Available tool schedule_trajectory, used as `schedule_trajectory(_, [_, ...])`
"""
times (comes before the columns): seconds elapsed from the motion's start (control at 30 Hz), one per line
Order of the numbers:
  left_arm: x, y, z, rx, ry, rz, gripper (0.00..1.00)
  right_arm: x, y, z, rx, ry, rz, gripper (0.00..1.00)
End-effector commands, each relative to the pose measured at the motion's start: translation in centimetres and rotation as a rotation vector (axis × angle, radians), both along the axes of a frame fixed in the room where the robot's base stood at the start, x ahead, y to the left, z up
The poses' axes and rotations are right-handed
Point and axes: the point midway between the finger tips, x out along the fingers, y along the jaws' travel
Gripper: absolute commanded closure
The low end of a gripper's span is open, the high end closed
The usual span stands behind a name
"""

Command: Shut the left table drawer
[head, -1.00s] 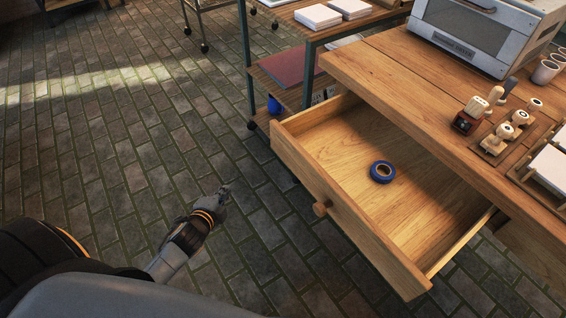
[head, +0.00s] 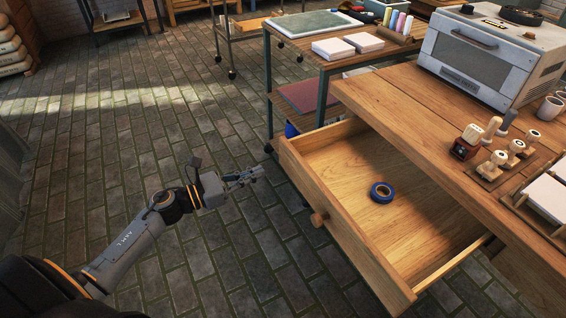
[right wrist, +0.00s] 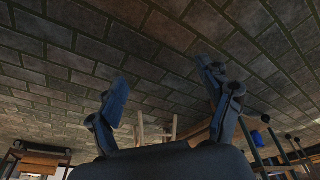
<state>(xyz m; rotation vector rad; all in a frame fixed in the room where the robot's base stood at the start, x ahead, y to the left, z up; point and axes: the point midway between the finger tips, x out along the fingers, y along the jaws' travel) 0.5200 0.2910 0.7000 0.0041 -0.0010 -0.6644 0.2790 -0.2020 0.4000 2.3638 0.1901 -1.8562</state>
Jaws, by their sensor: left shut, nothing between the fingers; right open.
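The left table drawer (head: 350,235) is pulled well out from the wooden table (head: 435,115) in the head view. It has a round wooden knob (head: 319,218) on its front and a roll of blue tape (head: 381,192) inside. My left gripper (head: 258,172) is shut and empty. It appears to the left of the drawer's far front corner, apart from the drawer and its knob. My right gripper (right wrist: 165,95) shows only in the right wrist view, open with nothing between its fingers. The drawer cannot be made out in that view.
A wheeled shelf cart (head: 268,95) stands just beyond the drawer, with white stacks on top. A white oven (head: 490,55) and wooden-handled stamps (head: 490,165) stand on the table. The brick floor (head: 120,170) left of the drawer is clear.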

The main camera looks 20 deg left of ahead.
Motion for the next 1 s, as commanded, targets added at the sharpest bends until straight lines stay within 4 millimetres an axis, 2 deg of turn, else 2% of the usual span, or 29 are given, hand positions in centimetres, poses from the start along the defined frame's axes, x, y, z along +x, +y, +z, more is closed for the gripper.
schedule_trajectory(0.03, [1.0, -0.7, 0.2, -0.003, -0.003, 0.000, 1.00, -0.1, 0.0, -0.3, -0.001, 0.004, 0.000, 0.21])
schedule_trajectory(0.2, [3.8, -2.9, 0.2, -0.004, -0.002, 0.001, 1.00, -0.4, -0.1, -1.2, -0.002, 0.009, 0.002, 0.21])
schedule_trajectory(0.4, [6.0, -4.6, 0.1, -0.004, 0.001, 0.002, 1.00, -0.4, -0.1, -2.0, -0.002, 0.008, 0.003, 0.21])
schedule_trajectory(0.6, [6.7, -5.2, 0.0, -0.003, 0.002, 0.002, 1.00, -0.6, -0.1, -2.4, -0.003, 0.013, 0.003, 0.21])
schedule_trajectory(1.0, [6.9, -5.3, 0.0, -0.004, 0.002, 0.002, 1.00, -0.9, -0.1, -2.6, -0.002, 0.020, 0.003, 0.21])
